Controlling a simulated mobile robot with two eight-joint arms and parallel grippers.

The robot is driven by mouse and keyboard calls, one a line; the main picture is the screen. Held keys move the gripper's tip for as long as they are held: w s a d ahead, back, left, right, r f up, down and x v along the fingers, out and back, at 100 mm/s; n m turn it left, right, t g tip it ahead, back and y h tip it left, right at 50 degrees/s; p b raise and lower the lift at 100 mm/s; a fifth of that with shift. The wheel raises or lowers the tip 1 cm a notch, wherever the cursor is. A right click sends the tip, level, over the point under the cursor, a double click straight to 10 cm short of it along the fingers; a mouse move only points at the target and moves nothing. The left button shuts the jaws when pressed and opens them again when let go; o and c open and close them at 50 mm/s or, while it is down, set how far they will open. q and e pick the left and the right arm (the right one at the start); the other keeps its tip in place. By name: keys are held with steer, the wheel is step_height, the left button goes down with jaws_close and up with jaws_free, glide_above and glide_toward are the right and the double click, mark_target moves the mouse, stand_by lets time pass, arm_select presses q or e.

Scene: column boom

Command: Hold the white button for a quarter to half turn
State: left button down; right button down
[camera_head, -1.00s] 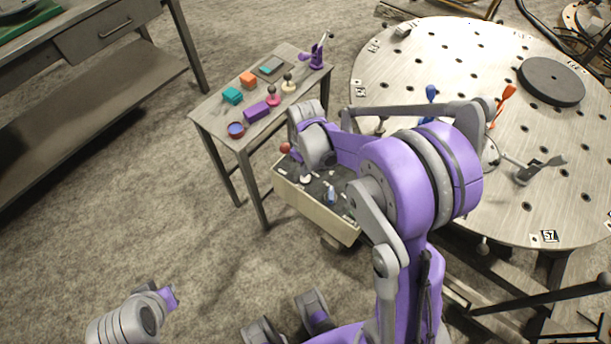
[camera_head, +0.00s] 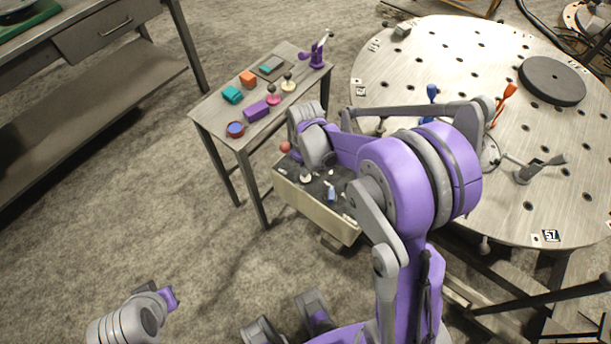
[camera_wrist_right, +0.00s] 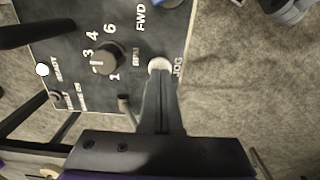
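The white button (camera_wrist_right: 159,65) sits beside the JOG label on a dark control panel (camera_wrist_right: 75,22) in the right wrist view. My right gripper (camera_wrist_right: 160,82) has its dark fingers together, with their tips at the near edge of the button; they seem to touch it, and part of it is covered. I cannot tell how far the button is pressed. In the head view the panel is the top of a cream box (camera_head: 318,212), and my right arm hides much of it. My left gripper's fingers do not show; only part of that arm is at lower left.
A dark rotary knob (camera_wrist_right: 108,57) stands left of the button, and a white lamp (camera_wrist_right: 42,69) is near READY. A blue lever (camera_head: 330,193) and a red ball (camera_head: 285,147) are on the box. A small table (camera_head: 212,118) and round perforated table (camera_head: 465,65) flank it.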

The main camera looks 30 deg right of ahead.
steer(key=shift+f+b, duration=0.6)
steer(key=shift+f, duration=0.25)
steer(key=shift+r, duration=0.1)
stand_by(6.2)
step_height(320, 180, up, 9)
steer(key=p, duration=0.6)
